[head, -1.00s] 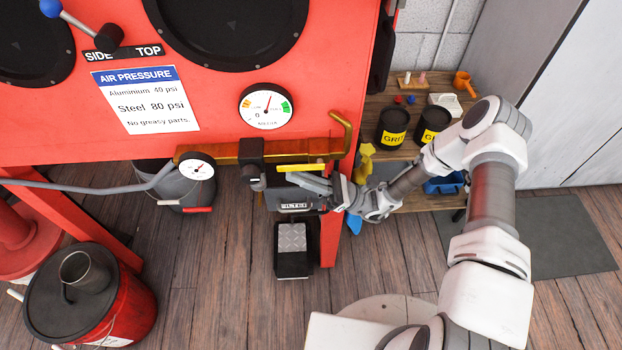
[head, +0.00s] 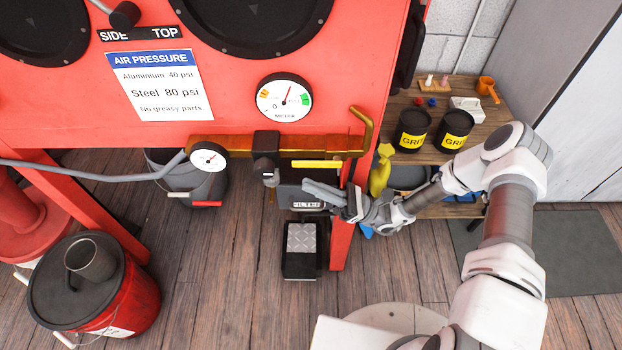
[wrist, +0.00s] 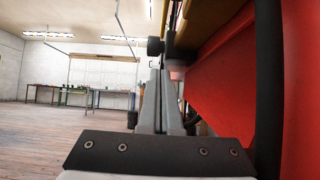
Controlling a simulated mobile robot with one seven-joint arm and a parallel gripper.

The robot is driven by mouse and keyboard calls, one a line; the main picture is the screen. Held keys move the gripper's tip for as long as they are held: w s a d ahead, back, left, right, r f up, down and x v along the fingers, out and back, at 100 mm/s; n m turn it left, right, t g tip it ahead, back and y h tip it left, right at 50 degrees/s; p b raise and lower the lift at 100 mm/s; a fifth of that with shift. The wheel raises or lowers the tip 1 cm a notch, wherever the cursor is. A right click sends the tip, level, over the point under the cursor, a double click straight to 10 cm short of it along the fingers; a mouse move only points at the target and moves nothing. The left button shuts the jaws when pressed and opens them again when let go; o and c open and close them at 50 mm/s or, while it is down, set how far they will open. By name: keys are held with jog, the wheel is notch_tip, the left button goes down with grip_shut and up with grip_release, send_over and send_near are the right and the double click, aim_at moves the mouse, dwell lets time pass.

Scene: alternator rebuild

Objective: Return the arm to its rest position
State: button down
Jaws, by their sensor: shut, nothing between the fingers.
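My gripper (head: 308,186) is shut and empty in the head view. It is held in front of the red cabinet's lower right, just below the yellow handle (head: 316,164) and in front of the box labelled FILTER (head: 306,205). My arm reaches in from the right, bent at the elbow. In the wrist view my gripper's fingers (wrist: 162,75) lie together and point forward, with a dark round knob (wrist: 155,46) near their tips. I cannot tell whether the fingers touch anything.
The red cabinet (head: 230,75) with brass pipe and gauges stands close. A black foot pedal (head: 301,237) is on the floor below. A wooden shelf (head: 470,97) with black GRIT cans is behind my arm. A red bucket (head: 130,295) stands left. Open floor lies between.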

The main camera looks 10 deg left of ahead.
jog(key=f+v, duration=0.1)
jog(key=v, duration=0.8)
jog(key=shift+a, duration=0.4)
jog(key=shift+s+d, duration=0.1)
jog(key=shift+d, duration=0.05)
